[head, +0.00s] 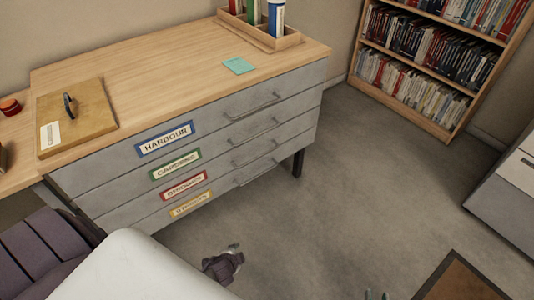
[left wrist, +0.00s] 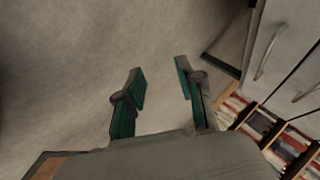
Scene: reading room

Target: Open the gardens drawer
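A grey drawer cabinet under a wooden top (head: 185,58) has a stack of drawers with coloured labels. The gardens drawer (head: 216,147), with a green-framed label (head: 175,165), is second from the top, below the harbour drawer. It looks shut, and its bar handle (head: 254,133) is on the right half. My left gripper (head: 235,248) is in front of and below the drawers, over the floor, away from the handle. In the left wrist view its green-padded fingers (left wrist: 160,78) are apart and empty. Only the tips of my right gripper (head: 376,295) show at the bottom edge, apart.
A purple chair (head: 35,255) is at lower left. A bookcase (head: 440,70) stands at the back right. The floor before the drawers is clear.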

